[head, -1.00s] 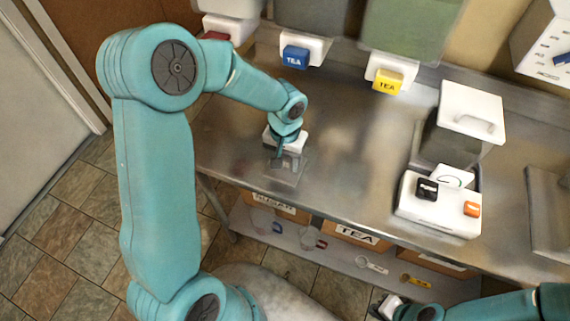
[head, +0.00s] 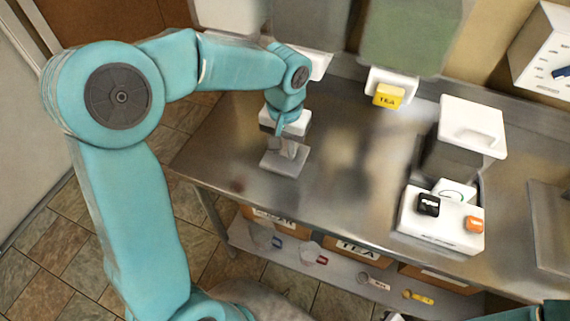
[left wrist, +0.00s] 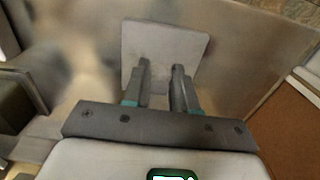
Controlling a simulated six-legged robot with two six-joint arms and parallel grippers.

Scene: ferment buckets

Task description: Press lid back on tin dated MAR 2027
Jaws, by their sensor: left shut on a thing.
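My left gripper (head: 287,146) is shut on a thin grey square plate (head: 284,162), which looks like a lid, over the left part of the steel bench. The left wrist view shows the plate (left wrist: 165,38) beyond the two dark fingers of the gripper (left wrist: 161,72), which are close together. The exact spot gripped is hidden by the fingers. Whether the plate touches the bench is hard to tell. I see no readable MAR 2027 date. A grey container with a white lid (head: 472,125) stands at the right of the bench. My right gripper is out of view.
A white unit (head: 440,218) with black and orange buttons stands in front of the container. Labelled boxes and scoops lie on the lower shelf (head: 340,268). The middle of the bench (head: 350,165) is clear.

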